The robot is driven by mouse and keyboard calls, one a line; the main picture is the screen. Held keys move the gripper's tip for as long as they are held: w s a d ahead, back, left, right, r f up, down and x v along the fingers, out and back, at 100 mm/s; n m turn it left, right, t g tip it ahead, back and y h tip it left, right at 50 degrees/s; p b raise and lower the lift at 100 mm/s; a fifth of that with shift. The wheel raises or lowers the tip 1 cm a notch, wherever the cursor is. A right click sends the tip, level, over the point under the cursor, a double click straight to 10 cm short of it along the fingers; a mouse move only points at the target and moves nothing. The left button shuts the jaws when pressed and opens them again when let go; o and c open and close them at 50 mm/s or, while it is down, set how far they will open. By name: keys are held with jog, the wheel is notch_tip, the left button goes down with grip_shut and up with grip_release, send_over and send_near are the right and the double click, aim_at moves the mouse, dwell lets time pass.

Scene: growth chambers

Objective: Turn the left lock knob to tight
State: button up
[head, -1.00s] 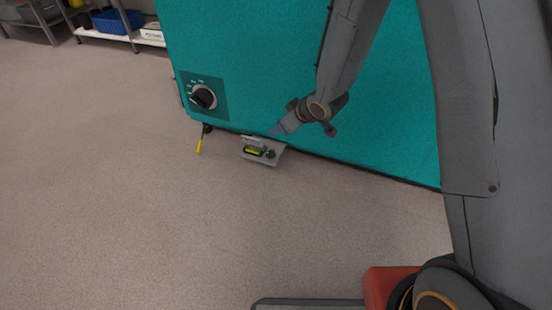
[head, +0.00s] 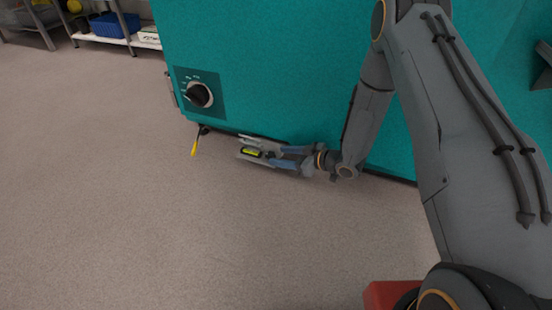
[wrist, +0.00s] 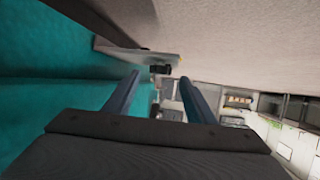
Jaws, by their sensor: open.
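A small grey bracket (head: 243,157) juts from the lower edge of the teal chamber (head: 280,60). It carries a yellow-green level vial (head: 251,152) and a small black knob (head: 270,155) at its right end. My gripper (head: 280,156) is open, low beside the chamber, and points left at this knob. In the wrist view the black knob (wrist: 160,69) lies ahead between the tips of my gripper (wrist: 158,78), against the grey bracket (wrist: 140,54). I cannot tell whether the fingers touch it. The knob's marking is too small to read.
A large black dial knob (head: 200,95) sits on the chamber's face, above and left of the bracket. A yellow-tipped lever (head: 195,146) hangs below it. The floor (head: 120,220) in front is clear. Shelves with a blue bin (head: 115,25) stand far back left.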

aim_at(272, 155)
jog(key=shift+b+x, duration=0.6)
jog(key=shift+x, duration=0.95)
jog(key=c, duration=1)
jog(key=shift+c, duration=0.2)
